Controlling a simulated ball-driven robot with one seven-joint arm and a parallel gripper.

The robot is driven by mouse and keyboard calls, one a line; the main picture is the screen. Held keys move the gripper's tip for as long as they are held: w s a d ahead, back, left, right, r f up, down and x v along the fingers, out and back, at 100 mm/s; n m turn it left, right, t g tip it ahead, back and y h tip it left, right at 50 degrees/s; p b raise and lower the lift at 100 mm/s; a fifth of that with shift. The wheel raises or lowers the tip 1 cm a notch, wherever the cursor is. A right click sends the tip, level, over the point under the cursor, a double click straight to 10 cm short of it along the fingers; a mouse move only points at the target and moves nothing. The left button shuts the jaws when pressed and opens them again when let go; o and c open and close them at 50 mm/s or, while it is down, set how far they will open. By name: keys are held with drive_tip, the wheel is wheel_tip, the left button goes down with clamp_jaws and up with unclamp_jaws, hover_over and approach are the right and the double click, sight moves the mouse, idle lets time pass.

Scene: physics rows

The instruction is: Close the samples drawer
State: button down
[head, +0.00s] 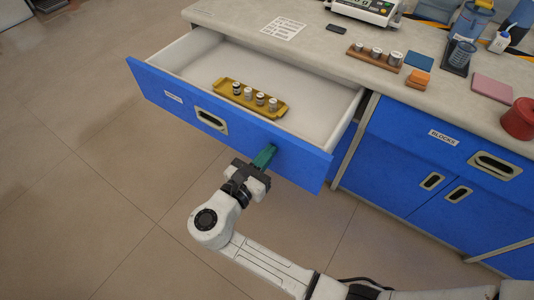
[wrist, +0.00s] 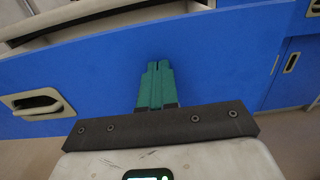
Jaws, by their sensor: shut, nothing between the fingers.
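The open drawer has a blue front (head: 290,157) with a small label too small to read and a recessed handle (head: 211,121). It is pulled well out of the bench. Inside its white interior lies a yellow tray (head: 227,100) holding several small capped vials. My gripper (head: 268,150), with teal fingers shut and empty, is at the drawer front's outer face, right of the handle. In the wrist view the shut fingers (wrist: 156,66) point at the blue front (wrist: 90,85), with the handle (wrist: 38,104) at left. I cannot tell whether the fingertips touch it.
The pale benchtop (head: 315,50) holds a scale (head: 366,10), a wooden vial rack (head: 375,57), sponge-like blocks (head: 418,62) and a red container (head: 519,119). A closed drawer labelled BLOCKS (head: 445,137) and cupboard doors are at right. The floor (head: 100,170) left of the drawer is clear.

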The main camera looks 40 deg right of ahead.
drive_tip(key=shift+d, duration=0.1)
drive_tip(key=x, duration=2.8)
drive_tip(key=shift+d+f, duration=0.15)
drive_tip(key=shift+f, duration=0.05)
drive_tip(key=shift+w+d+r, duration=0.1)
drive_tip(key=shift+w+d, duration=0.15)
drive_tip(key=shift+d, duration=0.25)
drive_tip(key=shift+r, duration=0.1)
drive_tip(key=shift+d+r, duration=0.1)
drive_tip(key=shift+d, duration=0.05)
